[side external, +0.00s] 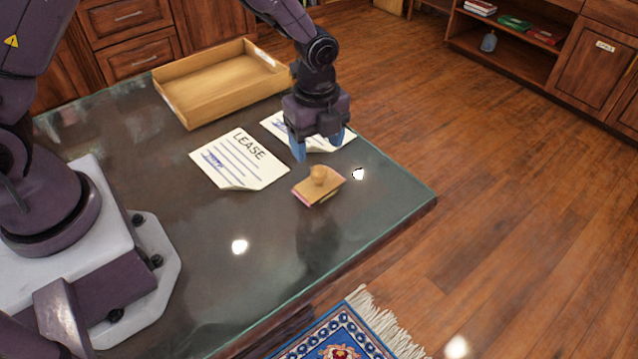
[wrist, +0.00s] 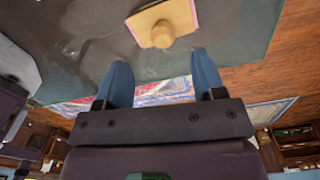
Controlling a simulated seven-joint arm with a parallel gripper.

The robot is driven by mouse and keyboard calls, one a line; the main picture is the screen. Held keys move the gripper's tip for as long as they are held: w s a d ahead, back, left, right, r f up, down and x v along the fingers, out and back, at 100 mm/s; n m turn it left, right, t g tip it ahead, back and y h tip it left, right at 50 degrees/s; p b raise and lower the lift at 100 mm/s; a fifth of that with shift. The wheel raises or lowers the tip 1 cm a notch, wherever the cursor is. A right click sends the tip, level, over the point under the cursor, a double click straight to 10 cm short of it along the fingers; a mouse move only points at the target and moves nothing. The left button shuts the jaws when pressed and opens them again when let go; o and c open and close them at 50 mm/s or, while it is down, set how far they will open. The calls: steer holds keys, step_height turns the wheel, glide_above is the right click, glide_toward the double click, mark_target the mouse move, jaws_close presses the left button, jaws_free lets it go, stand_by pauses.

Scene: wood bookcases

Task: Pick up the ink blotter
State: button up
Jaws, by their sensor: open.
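The ink blotter (side external: 319,186) is a small tan wooden block with a round knob on top and a pinkish edge below. It lies on the dark glossy table (side external: 290,262) near its right part. It also shows in the wrist view (wrist: 163,25), at the top, beyond the fingertips. My gripper (side external: 322,148) has blue fingers and is above the table, a little behind the blotter and apart from it. In the wrist view my gripper (wrist: 160,72) is open with nothing between the fingers.
A LEASE paper (side external: 238,160) lies left of the blotter. A second paper (side external: 340,142) lies partly hidden behind my gripper. A wooden tray (side external: 222,92) stands at the table's back. The table in front of the blotter is clear. A blue rug (side external: 340,335) lies on the floor.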

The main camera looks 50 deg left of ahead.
mark_target(319, 169)
steer(key=f, duration=0.7)
steer(key=shift+w+d+f, duration=0.1)
steer(key=shift+d+f, duration=0.1)
steer(key=shift+f, duration=0.1)
steer(key=shift+c, duration=0.2)
steer(key=c, duration=1)
